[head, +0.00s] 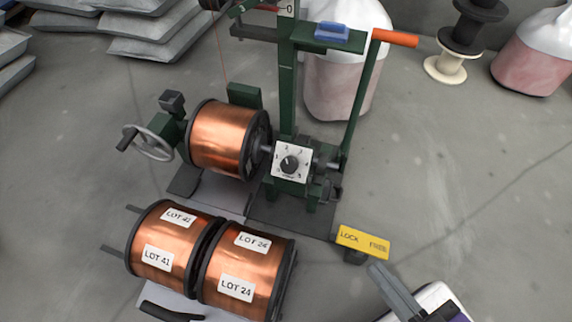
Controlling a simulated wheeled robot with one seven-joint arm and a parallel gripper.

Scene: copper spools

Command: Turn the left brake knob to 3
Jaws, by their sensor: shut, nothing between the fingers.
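A black brake knob (289,164) sits on a white square dial plate (304,152) with small numbers around it. The plate faces me on the green winder stand, right of the mounted copper spool (217,140). The knob's pointer is too small to read for certain. Only this one numbered knob shows, so I cannot tell a left from a right one. My gripper (381,274) is at the bottom right, its grey fingers shut and empty. It is well below and right of the knob, apart from it. Part of it is cut off by the frame edge.
A yellow LOCK/FREE plate (362,242) stands between my gripper and the winder. An orange-handled lever (395,38) rises at right. Two labelled copper spools (163,262) (243,270) sit in front. A crank wheel (150,144) is at left.

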